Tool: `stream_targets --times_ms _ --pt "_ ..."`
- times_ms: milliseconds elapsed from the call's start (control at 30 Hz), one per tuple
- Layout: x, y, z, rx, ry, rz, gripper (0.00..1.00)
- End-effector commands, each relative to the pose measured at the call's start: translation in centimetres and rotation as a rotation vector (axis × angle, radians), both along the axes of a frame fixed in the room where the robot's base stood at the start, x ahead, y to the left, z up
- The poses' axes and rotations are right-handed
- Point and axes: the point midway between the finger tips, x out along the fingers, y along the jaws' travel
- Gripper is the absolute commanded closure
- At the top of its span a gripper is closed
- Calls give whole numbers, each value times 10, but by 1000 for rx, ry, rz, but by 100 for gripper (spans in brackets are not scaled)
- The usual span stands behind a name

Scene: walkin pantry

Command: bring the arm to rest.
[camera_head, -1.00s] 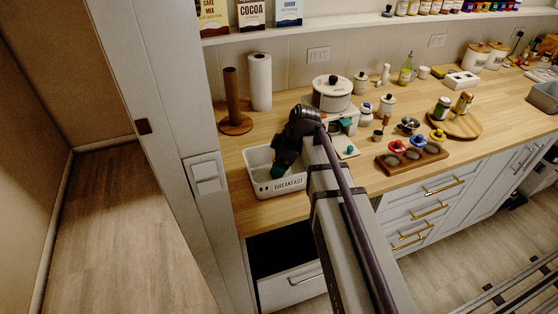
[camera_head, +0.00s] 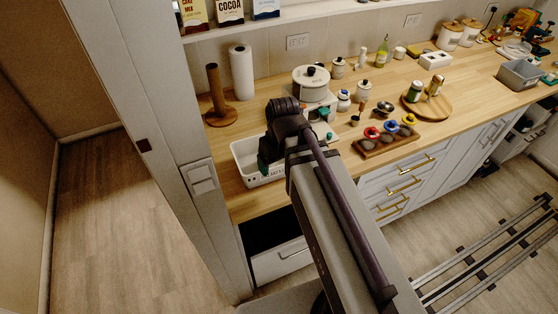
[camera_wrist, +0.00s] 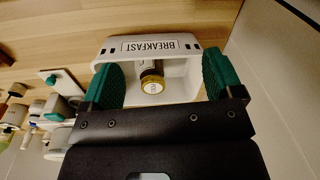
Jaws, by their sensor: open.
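My gripper (camera_wrist: 160,82) is open, with its two green finger pads apart. In the wrist view the white bin labelled BREAKFAST (camera_wrist: 185,68) lies beyond and between the pads. A jar with a gold lid (camera_wrist: 153,86) is inside the bin, and no pad is seen touching it. In the head view my gripper (camera_head: 265,160) is over the right part of the white bin (camera_head: 238,159), hiding some of it and part of its label. My arm reaches forward over the front of the counter.
A drawer (camera_head: 281,260) stands open below the counter. A wooden tray of small items (camera_head: 400,146) lies to the right. A pantry post (camera_head: 160,140) rises at the left.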

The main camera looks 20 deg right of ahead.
Motion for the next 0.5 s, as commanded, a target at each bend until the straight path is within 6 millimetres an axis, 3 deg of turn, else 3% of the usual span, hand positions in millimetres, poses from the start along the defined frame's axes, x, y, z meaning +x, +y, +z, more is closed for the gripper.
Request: stream_targets --times_ms 33,100,367,500 --pt "-17 3 0 -32 14 -99 14" --pt "-26 3 0 -65 26 -206 14" --pt "-26 3 -1 -77 28 -256 14" --pt "-26 3 -31 -76 28 -254 14"
